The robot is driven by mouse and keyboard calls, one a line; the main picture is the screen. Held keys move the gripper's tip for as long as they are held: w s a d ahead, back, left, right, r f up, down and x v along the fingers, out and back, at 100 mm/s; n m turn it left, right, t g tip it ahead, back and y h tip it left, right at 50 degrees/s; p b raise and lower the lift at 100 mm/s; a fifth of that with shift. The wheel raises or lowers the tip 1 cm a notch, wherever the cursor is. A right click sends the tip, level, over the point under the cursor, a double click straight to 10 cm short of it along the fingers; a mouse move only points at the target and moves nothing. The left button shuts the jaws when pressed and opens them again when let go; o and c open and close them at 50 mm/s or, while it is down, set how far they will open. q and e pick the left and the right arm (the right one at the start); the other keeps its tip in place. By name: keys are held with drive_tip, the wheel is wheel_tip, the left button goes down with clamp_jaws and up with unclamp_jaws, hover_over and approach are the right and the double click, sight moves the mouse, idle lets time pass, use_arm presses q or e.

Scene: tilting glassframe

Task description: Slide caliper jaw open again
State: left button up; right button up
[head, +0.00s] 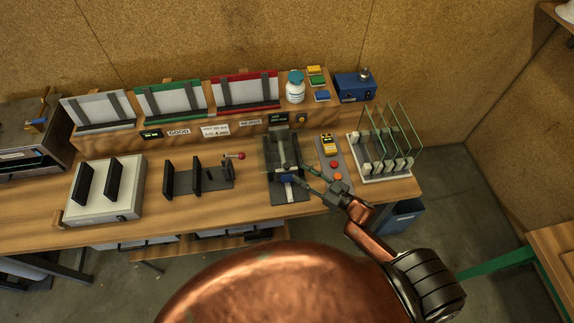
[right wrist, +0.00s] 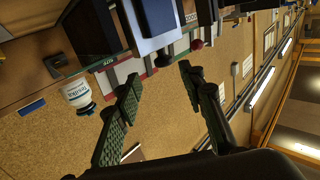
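The caliper (head: 290,197) is a dark fixture with a pale scale strip, standing on the bench right of centre in the head view. Its blue sliding jaw (head: 287,179) is low on the fixture, with dark blocks above it. My right gripper (head: 298,174) reaches in from the right, its fingertips close beside the blue jaw; I cannot tell whether they touch it. In the right wrist view the two ribbed fingers (right wrist: 160,76) stand apart with nothing between them. A blue block (right wrist: 155,14) shows beyond the fingertips. My left gripper is in neither view.
A rack of glass panes (head: 387,178) stands right of my right gripper. A panel with red buttons (head: 336,177) lies between the rack and caliper. A lever fixture (head: 205,178) stands to the left. A white bottle (head: 295,90) stands on the back shelf.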

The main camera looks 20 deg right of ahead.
sight(289, 167)
drive_tip(key=shift+w+a+r+y, duration=0.15)
drive_tip(key=shift+w+a+y, duration=0.1)
drive_tip(key=shift+a+y, duration=0.15)
drive_tip(key=p+x, duration=0.1)
drive_tip(key=x, duration=0.6)
clamp_jaws()
idle(0.4)
